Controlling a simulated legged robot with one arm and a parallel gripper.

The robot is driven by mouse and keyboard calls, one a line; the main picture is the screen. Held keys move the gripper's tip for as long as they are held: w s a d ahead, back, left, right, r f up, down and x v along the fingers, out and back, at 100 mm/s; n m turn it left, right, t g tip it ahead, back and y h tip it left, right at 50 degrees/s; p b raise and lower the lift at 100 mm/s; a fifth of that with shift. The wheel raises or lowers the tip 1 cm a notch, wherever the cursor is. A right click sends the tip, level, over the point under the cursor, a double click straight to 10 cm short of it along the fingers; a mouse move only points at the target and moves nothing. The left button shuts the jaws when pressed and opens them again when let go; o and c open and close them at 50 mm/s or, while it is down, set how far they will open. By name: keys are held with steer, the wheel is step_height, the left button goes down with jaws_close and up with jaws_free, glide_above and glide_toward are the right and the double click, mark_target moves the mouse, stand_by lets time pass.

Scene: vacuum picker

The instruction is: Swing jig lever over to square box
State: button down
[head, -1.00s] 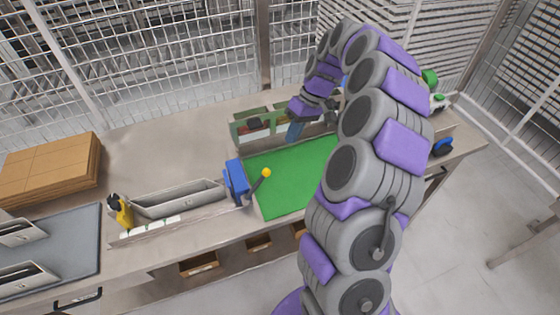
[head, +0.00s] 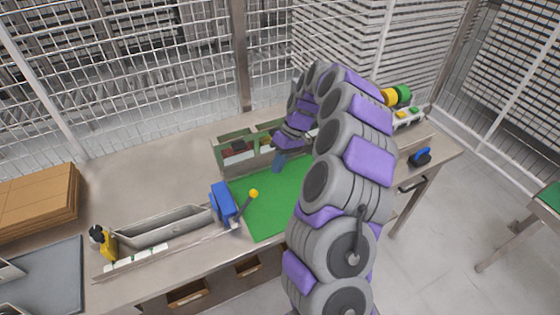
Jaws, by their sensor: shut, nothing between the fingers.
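The blue jig (head: 223,203) stands at the left edge of the green mat (head: 262,212). Its dark lever (head: 246,203) leans up and right, ending in a yellow ball knob (head: 253,193). My gripper (head: 278,163) is shut and empty beyond the mat's far side, in front of the green-framed bins. It is apart from the lever, farther back and a little to the right. My arm hides the right part of the mat. I cannot tell which object is the square box.
Green-framed bins (head: 238,152) stand behind the mat. Brown boxes (head: 38,200) are stacked far left. A blue tool (head: 420,157) lies at right. Mesh fencing (head: 130,70) stands behind.

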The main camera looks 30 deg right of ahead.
steer(key=s+a+f, duration=0.1)
steer(key=a+f, duration=0.4)
steer(key=a, duration=0.1)
steer(key=shift+a+b, duration=0.15)
steer(key=shift+b, duration=0.25)
steer(key=shift+s, duration=0.15)
steer(key=a+r+h+p, duration=0.2)
steer(key=a+h, duration=1.1)
steer(key=a, duration=0.7)
steer(key=shift+m, duration=0.3)
stand_by(0.5)
